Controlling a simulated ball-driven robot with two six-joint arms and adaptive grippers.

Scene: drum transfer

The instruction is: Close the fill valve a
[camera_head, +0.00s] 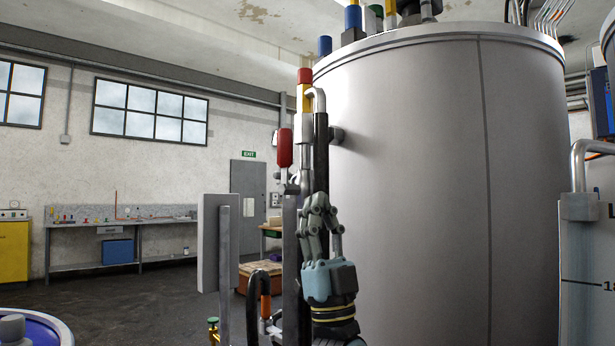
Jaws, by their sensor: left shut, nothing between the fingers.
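A red upright handle (285,148) sits on a small metal fitting left of the large steel tank (420,180). It looks like a valve handle, but I see no label that tells whether it is fill valve a. My left gripper (320,203) points up in front of the tank's left side, below and right of the red handle. Its fingers are shut and empty, and appear apart from the handle. The gripper and a dark vertical pipe (321,150) overlap in the picture, so contact there is unclear. My right gripper is out of view.
A grey panel (209,243) on a post stands left of the gripper. A black hose (254,300) and a brass fitting (213,330) are low beside it. A blue drum (40,330) is at bottom left. The floor between drum and panel is clear.

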